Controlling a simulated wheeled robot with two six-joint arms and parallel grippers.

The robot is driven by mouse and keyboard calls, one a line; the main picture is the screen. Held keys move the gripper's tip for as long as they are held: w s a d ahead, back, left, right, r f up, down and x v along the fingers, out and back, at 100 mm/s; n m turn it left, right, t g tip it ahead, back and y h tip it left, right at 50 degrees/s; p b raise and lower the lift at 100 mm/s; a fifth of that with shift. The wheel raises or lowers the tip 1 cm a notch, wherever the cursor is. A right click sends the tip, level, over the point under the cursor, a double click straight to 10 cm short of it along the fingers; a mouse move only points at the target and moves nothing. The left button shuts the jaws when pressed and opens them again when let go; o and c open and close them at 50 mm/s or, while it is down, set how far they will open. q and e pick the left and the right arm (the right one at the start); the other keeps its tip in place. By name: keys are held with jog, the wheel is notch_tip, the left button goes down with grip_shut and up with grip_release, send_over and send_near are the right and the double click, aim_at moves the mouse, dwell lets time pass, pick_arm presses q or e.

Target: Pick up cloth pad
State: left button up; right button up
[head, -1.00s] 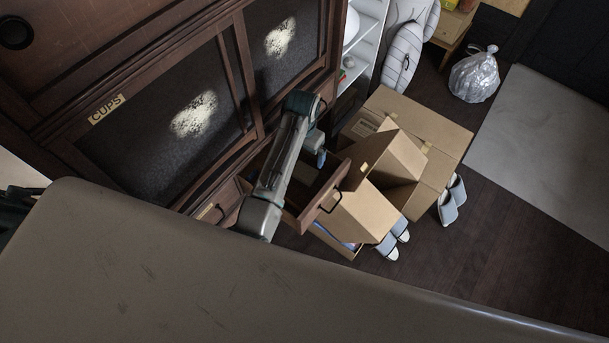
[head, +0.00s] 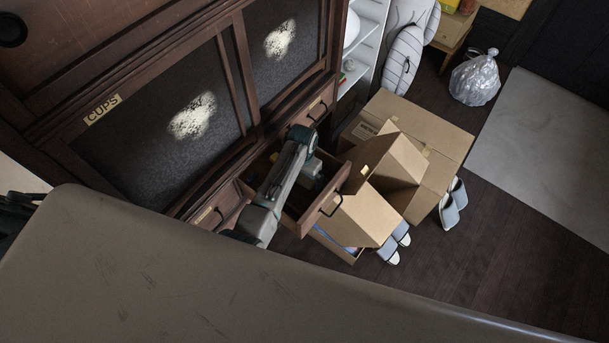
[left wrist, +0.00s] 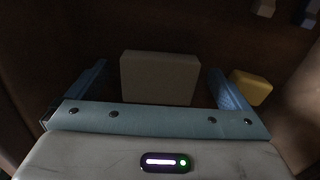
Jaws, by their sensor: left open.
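My left gripper (head: 312,168) is in the open drawer (head: 322,206) of the dark wooden cabinet, and my arm covers part of the drawer in the head view. In the left wrist view the gripper (left wrist: 159,70) is open, with its two blue fingers apart. A pale beige, block-shaped thing (left wrist: 160,78) lies in the dark drawer between and beyond the fingers. It may be the cloth pad, but the dim picture does not show its fabric. A yellow block (left wrist: 251,88) lies just right of the right finger. My right gripper is not in view.
Open cardboard boxes (head: 440,135) crowd the drawer's right side. Slippers (head: 453,203) and a silver bag (head: 475,78) are on the floor. A cabinet door carries a CUPS label (head: 102,109). Small things (left wrist: 264,8) show at the wrist view's top right. Floor at lower right is clear.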

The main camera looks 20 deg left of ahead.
pick_arm(q)
jog(key=shift+f, duration=0.3)
jog(key=c, duration=1)
jog(key=shift+r, duration=0.15)
